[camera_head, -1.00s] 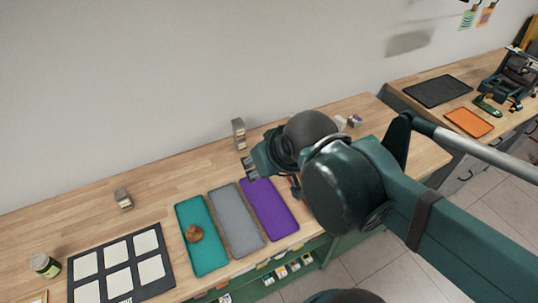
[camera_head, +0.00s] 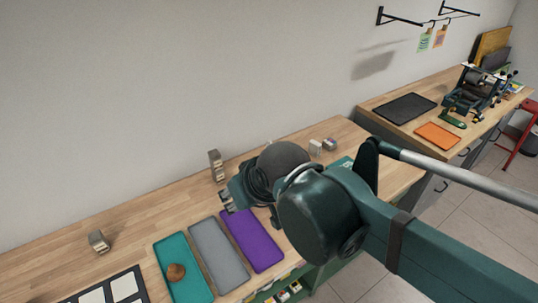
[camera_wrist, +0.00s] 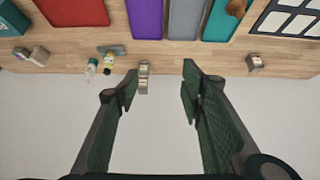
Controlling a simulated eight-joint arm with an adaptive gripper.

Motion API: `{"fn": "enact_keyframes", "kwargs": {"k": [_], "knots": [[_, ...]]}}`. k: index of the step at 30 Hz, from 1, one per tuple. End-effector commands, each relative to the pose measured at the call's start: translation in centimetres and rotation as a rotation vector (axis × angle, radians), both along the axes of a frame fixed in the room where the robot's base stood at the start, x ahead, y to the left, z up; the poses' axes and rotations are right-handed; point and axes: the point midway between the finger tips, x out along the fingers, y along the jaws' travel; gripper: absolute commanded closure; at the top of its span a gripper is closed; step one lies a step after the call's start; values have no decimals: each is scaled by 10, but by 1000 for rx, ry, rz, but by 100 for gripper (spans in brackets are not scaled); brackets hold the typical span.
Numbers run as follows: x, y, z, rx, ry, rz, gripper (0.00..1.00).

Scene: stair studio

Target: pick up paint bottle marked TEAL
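In the wrist view two small bottles stand near the wall edge of the worktop. One is pale with a light bluish-green tint (camera_wrist: 91,68). The other is a yellowish bottle (camera_wrist: 108,63) with a dark cap. Their lettering is too small to read, so I cannot tell which is marked TEAL. My gripper (camera_wrist: 162,78) is open and empty, its fingers wide apart, with the bottles to the left of its left finger. In the head view my gripper (camera_head: 228,202) is above the worktop near the purple tray, and I cannot make out the bottles there; my arm covers part of the worktop.
A small metallic block (camera_wrist: 144,77) shows between my fingers and near the wall in the head view (camera_head: 216,165). Purple (camera_head: 252,240), grey (camera_head: 219,256) and teal (camera_head: 183,268) trays lie in front; a brown lump (camera_head: 176,272) sits on the teal one. A red tray (camera_wrist: 75,10) lies beyond.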

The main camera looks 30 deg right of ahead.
Motion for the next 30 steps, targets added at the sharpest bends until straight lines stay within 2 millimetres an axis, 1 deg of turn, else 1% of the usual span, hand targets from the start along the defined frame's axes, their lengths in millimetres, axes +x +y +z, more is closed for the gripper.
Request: {"fn": "enact_keyframes", "kwargs": {"k": [1,2,11,17,23,30], "knots": [[0,0,0,0,0,0,57],[0,0,0,0,0,0,54],[0,0,0,0,0,0,54],[6,-3,0,1,3,-13,54],[23,-12,1,4,11,-54,54],[56,-31,1,9,27,-133,54]]}}
